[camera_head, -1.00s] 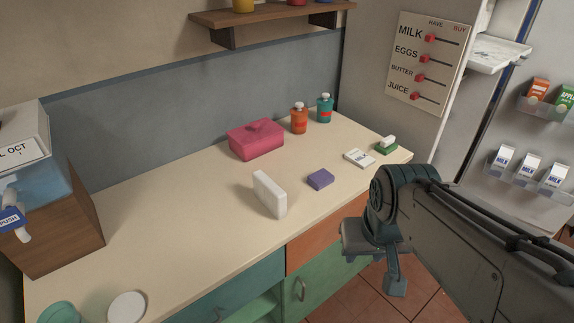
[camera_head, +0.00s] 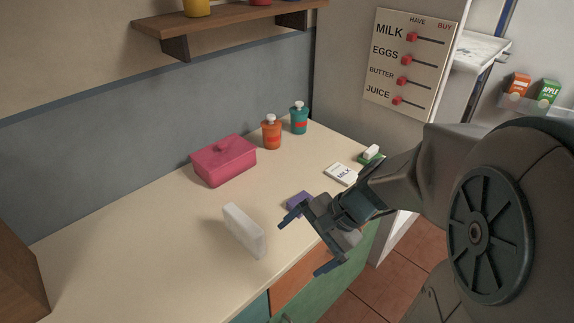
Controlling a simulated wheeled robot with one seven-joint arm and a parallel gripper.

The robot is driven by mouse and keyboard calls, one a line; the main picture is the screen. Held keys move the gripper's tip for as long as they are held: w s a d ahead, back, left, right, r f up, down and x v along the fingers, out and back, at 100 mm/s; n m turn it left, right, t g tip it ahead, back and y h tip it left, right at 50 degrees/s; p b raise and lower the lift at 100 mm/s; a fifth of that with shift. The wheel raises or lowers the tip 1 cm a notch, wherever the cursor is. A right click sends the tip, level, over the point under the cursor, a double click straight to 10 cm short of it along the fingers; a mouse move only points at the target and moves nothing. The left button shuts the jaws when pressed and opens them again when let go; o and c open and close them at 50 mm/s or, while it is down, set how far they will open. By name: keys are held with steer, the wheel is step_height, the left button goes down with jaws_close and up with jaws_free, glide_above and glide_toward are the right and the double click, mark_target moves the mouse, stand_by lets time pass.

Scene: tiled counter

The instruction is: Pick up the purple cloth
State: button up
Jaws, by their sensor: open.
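The purple cloth (camera_head: 298,202) is a small folded block lying on the counter, near the front edge. My gripper (camera_head: 304,250) is open and empty. It is just in front of the cloth in the picture, and its upper finger and body cover part of the cloth. I cannot tell whether they touch.
A white upright block (camera_head: 244,231) stands left of the cloth on the counter (camera_head: 150,240). A pink lidded box (camera_head: 224,163), an orange bottle (camera_head: 271,133) and a teal bottle (camera_head: 299,119) stand behind. A milk card (camera_head: 341,174) and a green-and-white sponge (camera_head: 370,155) lie to the right.

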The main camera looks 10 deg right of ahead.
steer(key=w+d+f+m+t+y+b, duration=0.1)
steer(key=w+d+f+m+t+y, duration=0.25)
steer(key=w+m, duration=0.5)
steer(key=m+t+h, duration=0.2)
steer(key=m+t, duration=0.4)
steer(key=m, duration=0.4)
glide_toward(300, 200)
steer(key=x, duration=0.4)
steer(key=shift+w+a+f, duration=0.1)
steer(key=shift+w+f, duration=0.1)
steer(key=shift+w, duration=0.05)
steer(key=shift+h, duration=0.25)
steer(key=x, duration=0.5)
steer(key=shift+s+a, duration=0.1)
steer(key=c, duration=1.1)
steer(key=shift+c, duration=0.2)
steer(key=shift+r, duration=0.15)
